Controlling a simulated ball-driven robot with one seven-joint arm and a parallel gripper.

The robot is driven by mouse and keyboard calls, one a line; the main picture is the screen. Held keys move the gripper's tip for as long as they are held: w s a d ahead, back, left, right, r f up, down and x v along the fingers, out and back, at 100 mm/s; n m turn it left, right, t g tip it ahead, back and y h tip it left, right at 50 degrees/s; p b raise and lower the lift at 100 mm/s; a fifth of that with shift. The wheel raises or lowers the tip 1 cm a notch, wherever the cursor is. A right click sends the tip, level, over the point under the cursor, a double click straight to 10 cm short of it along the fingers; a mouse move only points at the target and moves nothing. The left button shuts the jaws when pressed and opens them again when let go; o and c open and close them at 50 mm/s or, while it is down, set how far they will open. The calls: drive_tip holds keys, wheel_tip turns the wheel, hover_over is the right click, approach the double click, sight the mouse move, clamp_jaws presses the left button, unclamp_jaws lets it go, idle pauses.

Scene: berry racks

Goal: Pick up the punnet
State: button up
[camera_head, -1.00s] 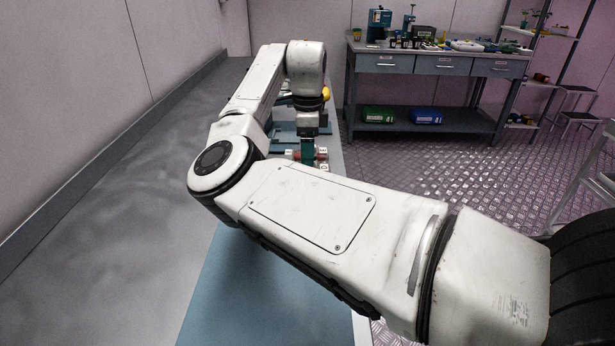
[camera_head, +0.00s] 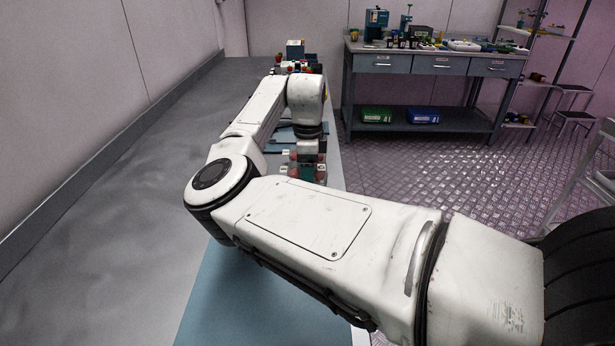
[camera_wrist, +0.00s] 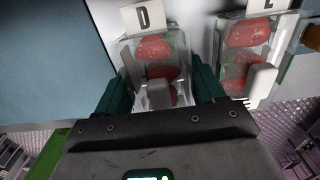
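A clear punnet of red strawberries (camera_wrist: 153,48) with a white card marked "D" (camera_wrist: 143,16) shows in the wrist view. My gripper (camera_wrist: 162,85) has its dark green fingers on either side of this punnet. The right finger looks a little apart from the punnet wall; the left is very close, and I cannot tell if it touches. The fingers are spread. In the head view my gripper (camera_head: 306,171) is low at the bench's right side among small red-filled punnets, mostly hidden by my arm.
A second strawberry punnet (camera_wrist: 246,45) with a partly cut-off card stands close to the right in the wrist view. A blue mat (camera_head: 255,300) covers the near bench. Several items (camera_head: 295,60) stand at the bench's far end. A grey workbench (camera_head: 432,65) stands apart at the back.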

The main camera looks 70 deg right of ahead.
drive_tip(key=c, duration=0.5)
drive_tip(key=shift+r, duration=0.1)
drive_tip(key=shift+r, duration=0.55)
drive_tip(key=s+a+r, duration=0.2)
drive_tip(key=s+r, duration=0.1)
drive_tip(key=r, duration=0.1)
drive_tip(key=s+a+r, duration=0.3)
drive_tip(key=s+r, duration=0.1)
drive_tip(key=s+a+r+p, duration=0.1)
drive_tip(key=s+a+r, duration=0.2)
drive_tip(key=s, duration=0.1)
drive_tip(key=shift+s+r, duration=0.25)
drive_tip(key=shift+r, duration=0.15)
